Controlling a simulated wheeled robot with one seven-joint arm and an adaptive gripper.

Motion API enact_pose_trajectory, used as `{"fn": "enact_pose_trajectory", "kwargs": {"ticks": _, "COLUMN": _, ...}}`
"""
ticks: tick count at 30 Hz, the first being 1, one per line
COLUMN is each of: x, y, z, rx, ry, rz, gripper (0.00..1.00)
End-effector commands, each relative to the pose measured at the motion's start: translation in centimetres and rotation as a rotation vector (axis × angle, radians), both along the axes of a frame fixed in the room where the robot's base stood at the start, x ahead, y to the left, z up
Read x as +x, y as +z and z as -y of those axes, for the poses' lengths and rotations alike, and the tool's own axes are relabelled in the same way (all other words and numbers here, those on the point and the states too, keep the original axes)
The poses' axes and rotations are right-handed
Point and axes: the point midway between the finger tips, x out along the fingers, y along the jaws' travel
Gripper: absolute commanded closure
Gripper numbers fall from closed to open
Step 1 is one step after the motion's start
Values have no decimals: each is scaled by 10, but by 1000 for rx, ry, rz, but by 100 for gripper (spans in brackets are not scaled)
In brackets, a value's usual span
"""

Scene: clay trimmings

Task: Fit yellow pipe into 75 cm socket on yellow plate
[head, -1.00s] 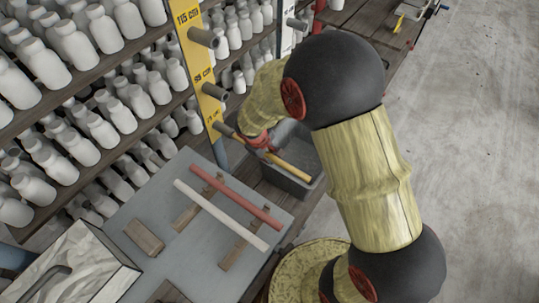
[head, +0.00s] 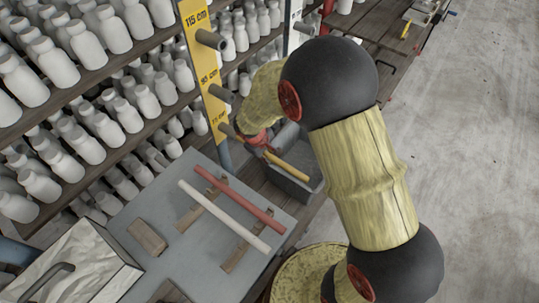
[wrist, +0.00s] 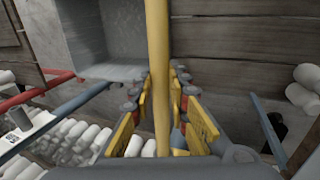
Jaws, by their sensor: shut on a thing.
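The yellow pipe (head: 291,165) is in my gripper (head: 262,146), over a grey bin at the foot of the yellow plate. In the wrist view the pipe (wrist: 158,70) runs from the top edge down between the yellow finger pads of my gripper (wrist: 168,112). The yellow plate (head: 203,60) stands upright with grey sockets marked 115 cm, 95 cm and a lower mark too small to read surely. The lowest socket (head: 226,130) is just left of my gripper. The pipe's end near this socket is hidden by my gripper, so I cannot tell whether they touch.
The grey bin (head: 302,190) sits below the pipe. A red pipe (head: 240,205) and a white pipe (head: 222,217) lie on wooden rests on a grey board (head: 180,265). Shelves of white bottles (head: 60,65) fill the left. Open floor (head: 460,190) lies right.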

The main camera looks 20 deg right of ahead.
Motion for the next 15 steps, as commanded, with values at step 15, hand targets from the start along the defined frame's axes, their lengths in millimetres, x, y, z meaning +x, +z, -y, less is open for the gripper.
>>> {"fn": "enact_pose_trajectory", "kwargs": {"ticks": 15, "x": 10, "y": 1, "z": -7, "rx": 0, "ry": 0, "rz": 2, "gripper": 100}}
